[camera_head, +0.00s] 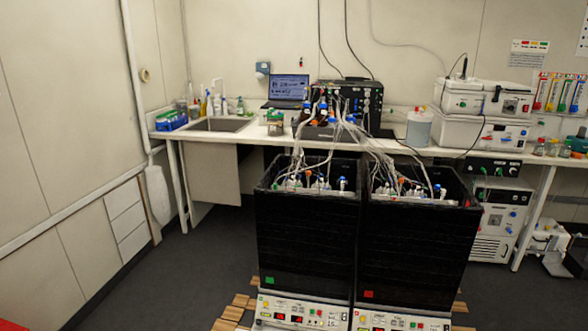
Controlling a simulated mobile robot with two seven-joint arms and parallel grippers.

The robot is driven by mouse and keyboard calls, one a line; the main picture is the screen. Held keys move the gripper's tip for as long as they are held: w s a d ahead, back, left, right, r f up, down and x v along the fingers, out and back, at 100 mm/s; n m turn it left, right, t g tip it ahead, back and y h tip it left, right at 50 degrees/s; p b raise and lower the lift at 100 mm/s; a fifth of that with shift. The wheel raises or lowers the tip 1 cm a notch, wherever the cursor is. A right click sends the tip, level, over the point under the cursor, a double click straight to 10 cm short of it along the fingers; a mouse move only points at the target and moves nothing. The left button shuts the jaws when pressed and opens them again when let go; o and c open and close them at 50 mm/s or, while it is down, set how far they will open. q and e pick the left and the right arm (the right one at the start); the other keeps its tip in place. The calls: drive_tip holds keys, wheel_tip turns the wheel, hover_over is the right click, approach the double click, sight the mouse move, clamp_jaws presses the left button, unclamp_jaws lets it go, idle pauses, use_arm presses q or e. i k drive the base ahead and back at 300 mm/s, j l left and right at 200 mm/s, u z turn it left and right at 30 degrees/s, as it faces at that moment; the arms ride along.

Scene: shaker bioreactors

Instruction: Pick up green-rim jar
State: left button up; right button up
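A small glass jar with a green rim (275,122) stands upright on the white bench, between the sink and the black bioreactor control unit. It is small in the picture, and its contents are hard to make out. Neither of my grippers is in view.
Two tall black shaker bioreactors (305,240) (415,250) with tubes on top stand before the bench (255,138). A laptop (287,88), a sink (220,125) and bottles (225,104) are on the bench. The floor (200,262) left of the bioreactors is clear.

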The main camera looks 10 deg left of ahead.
sight(274, 121)
drive_tip(key=i+j+u, duration=1)
drive_tip(key=i+u, duration=0.15)
drive_tip(key=i, duration=0.2)
drive_tip(key=i+u, duration=0.3)
drive_tip(key=i, duration=1)
drive_tip(key=i+z, duration=0.2)
drive_tip(key=i, duration=0.45)
drive_tip(key=i+j+z, duration=0.2)
drive_tip(key=i, duration=0.45)
drive_tip(key=i+l+z, duration=0.1)
drive_tip(key=i+z, duration=0.6)
drive_tip(key=i+j+z, duration=0.1)
drive_tip(key=i+z, duration=0.15)
drive_tip(key=z, duration=0.15)
